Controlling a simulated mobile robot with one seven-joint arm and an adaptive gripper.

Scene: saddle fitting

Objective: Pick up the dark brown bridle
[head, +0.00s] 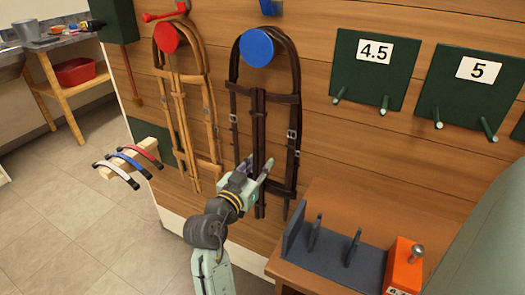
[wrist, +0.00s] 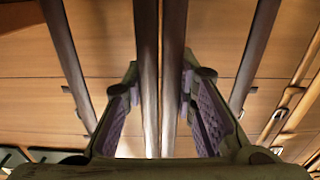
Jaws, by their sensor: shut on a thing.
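The dark brown bridle (head: 258,115) hangs on the wooden wall from a round blue holder (head: 257,47) in the head view. Its straps hang down long and nearly straight. My gripper (head: 257,172) is at the lower part of its middle straps. In the wrist view the two middle straps of the bridle (wrist: 173,60) run between the fingers of my gripper (wrist: 160,80), which is shut on them. Other dark straps hang outside the fingers on both sides.
A tan bridle (head: 180,95) hangs close by on a red holder (head: 166,38). A wooden bench (head: 330,200) with a dark grey rack (head: 335,255) and an orange block (head: 402,262) stands at lower right. Green panels (head: 375,70) with pegs are on the wall.

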